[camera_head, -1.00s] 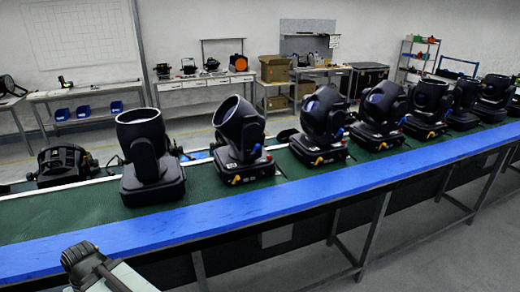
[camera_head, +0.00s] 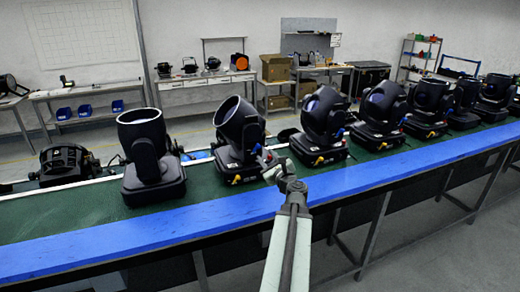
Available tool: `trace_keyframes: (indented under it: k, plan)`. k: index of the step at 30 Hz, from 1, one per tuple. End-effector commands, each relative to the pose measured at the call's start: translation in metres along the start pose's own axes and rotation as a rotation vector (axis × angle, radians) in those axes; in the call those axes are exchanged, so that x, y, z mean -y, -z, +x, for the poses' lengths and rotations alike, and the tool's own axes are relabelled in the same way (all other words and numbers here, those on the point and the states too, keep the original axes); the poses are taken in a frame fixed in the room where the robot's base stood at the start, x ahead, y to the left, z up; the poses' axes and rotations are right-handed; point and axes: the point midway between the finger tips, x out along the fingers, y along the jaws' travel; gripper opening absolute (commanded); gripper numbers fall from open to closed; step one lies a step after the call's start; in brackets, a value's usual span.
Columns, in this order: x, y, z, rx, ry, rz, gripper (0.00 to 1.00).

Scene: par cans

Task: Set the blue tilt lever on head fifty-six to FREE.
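Several black moving heads stand in a row on the green belt. The nearest to my gripper are the second head from the left (camera_head: 240,145), its top tilted, and the third head (camera_head: 322,125). Small white labels and yellow parts show low on their bases, but the numbers are too small to read.
A blue rail (camera_head: 130,238) runs along the belt's front edge, under my arm. The leftmost upright head (camera_head: 149,160) stands beside a low black lamp (camera_head: 64,163). Benches (camera_head: 205,82) and shelves (camera_head: 417,60) are at the back.

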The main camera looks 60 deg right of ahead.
Motion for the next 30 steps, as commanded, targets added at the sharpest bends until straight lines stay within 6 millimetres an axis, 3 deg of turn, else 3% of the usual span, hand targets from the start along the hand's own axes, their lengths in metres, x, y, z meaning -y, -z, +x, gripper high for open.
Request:
trace_keyframes:
  k: [8,19,28,30]
  plan:
    - [0.005,0.003,0.008,-0.003,0.005,-0.002,0.37]
    - [0.005,0.003,0.071,-0.003,0.004,-0.003,0.37]
    - [0.005,0.003,0.076,-0.004,0.005,-0.003,0.37]
    - [0.005,0.003,0.076,-0.004,0.005,-0.003,0.18]
